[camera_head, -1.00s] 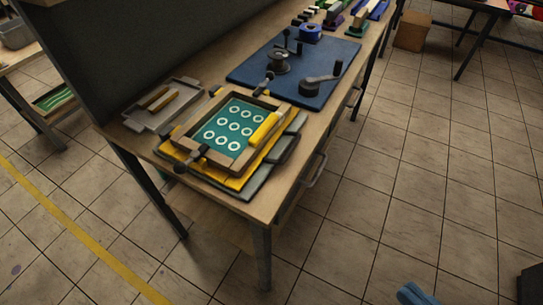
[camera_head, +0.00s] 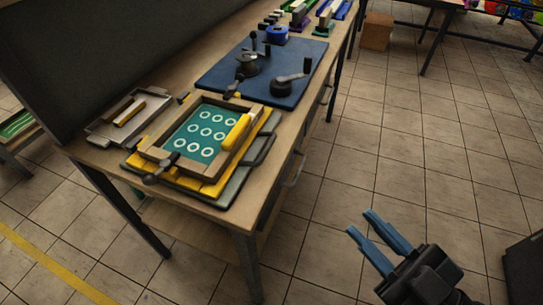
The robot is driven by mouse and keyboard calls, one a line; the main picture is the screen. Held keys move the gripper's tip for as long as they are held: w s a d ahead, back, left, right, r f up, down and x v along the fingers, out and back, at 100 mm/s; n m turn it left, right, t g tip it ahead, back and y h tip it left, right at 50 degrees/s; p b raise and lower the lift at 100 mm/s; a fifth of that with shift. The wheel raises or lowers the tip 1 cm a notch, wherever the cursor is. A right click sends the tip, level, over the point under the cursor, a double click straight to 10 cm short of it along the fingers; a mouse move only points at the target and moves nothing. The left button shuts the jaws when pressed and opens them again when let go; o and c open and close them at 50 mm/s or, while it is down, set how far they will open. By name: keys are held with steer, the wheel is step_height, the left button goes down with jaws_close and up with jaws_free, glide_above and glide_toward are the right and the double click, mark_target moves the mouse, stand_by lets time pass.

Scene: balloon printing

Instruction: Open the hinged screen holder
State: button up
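The hinged screen holder is a wooden frame (camera_head: 150,153) around a teal mesh screen (camera_head: 197,143) with several white rings. It lies flat, or nearly so, over a yellow and grey base (camera_head: 236,191) near the front end of the workbench. A yellow bar (camera_head: 237,131) runs along its right side, and a dark clamp or knob (camera_head: 160,168) sits at its near left corner. My gripper (camera_head: 368,227) is at the lower right, over the floor and well apart from the bench. Its two blue fingers are spread, with nothing between them.
The wooden workbench (camera_head: 88,156) has a dark upright panel (camera_head: 90,60) along its left side. A grey tray (camera_head: 103,132) lies left of the holder. A blue board (camera_head: 222,88) with dark fixtures lies behind it.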

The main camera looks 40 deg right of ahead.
steer(key=w+d+f+n+y+b, duration=0.1)
steer(key=w+f+n+y+b, duration=0.15)
steer(key=w+n+y, duration=0.45)
steer(key=w+d+f+n+y+b, duration=0.1)
steer(key=w+f+n+y+b, duration=0.15)
steer(key=w+n+y, duration=0.4)
steer(key=n+g+y+b, duration=0.2)
steer(key=n+g+b, duration=0.5)
steer(key=n, duration=0.4)
glide_toward(275, 160)
step_height(275, 160, up, 5)
steer(key=w+a+g+p, duration=0.1)
steer(key=w+a+p, duration=0.1)
steer(key=shift+x, duration=3.55)
steer(key=shift+f, duration=0.15)
steer(key=shift+c, duration=0.2)
jaws_close()
